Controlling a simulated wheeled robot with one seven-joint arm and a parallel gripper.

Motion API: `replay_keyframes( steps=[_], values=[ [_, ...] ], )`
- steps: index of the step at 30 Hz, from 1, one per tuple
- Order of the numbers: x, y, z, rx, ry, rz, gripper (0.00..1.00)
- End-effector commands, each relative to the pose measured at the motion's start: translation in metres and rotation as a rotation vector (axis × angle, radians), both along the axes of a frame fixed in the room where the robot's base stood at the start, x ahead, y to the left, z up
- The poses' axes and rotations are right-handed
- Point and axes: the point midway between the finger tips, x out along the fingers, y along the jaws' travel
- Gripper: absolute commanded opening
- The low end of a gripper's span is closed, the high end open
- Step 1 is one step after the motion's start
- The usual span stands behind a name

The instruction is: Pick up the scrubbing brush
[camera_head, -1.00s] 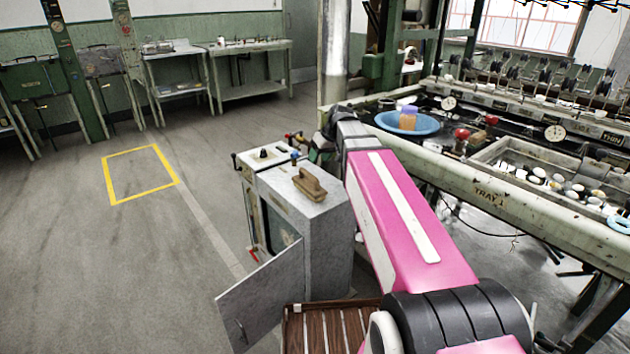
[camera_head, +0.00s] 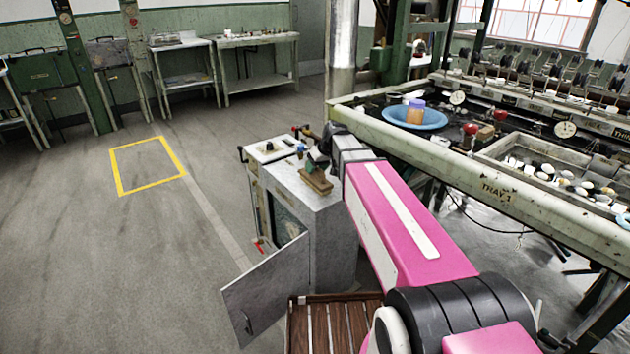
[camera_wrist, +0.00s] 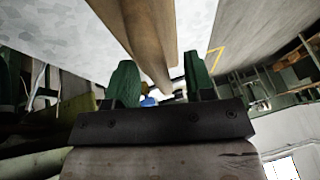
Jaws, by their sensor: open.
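The scrubbing brush (camera_head: 315,182), a wooden block with a raised handle, lies on top of the grey metal cabinet (camera_head: 322,205) in the head view. My gripper (camera_head: 314,163) is at the brush, with its green fingers partly covering the handle. In the wrist view the brush (camera_wrist: 148,35) runs from the top edge down towards the gap between the two green fingers of my gripper (camera_wrist: 161,82). The fingers are apart. I cannot tell whether either touches the wood.
The cabinet's door (camera_head: 268,290) hangs open at the front left. A slatted wooden platform (camera_head: 318,325) is below it. To the right stands the reeling bench with a blue basin (camera_head: 436,120). Open floor with a yellow marked square (camera_head: 148,165) lies left.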

Motion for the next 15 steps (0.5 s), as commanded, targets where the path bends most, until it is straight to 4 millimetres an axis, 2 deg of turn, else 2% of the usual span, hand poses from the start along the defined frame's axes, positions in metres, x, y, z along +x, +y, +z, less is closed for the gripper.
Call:
replay_keyframes(
  steps=[3, 9, 13, 14, 15],
  values=[
    [0.0021, 0.0031, -0.0086, 0.001, 0.002, 0.0, 0.48],
    [0.0019, 0.003, -0.0086, 0.0, 0.0, -0.001, 0.48],
    [0.0018, 0.0029, -0.0086, 0.0, 0.0, -0.001, 0.06],
    [0.0018, 0.0029, -0.0086, 0.0, 0.0, -0.001, 0.0],
    [0.0018, 0.0028, -0.0085, 0.0, 0.0, -0.001, 0.0]
  ],
)
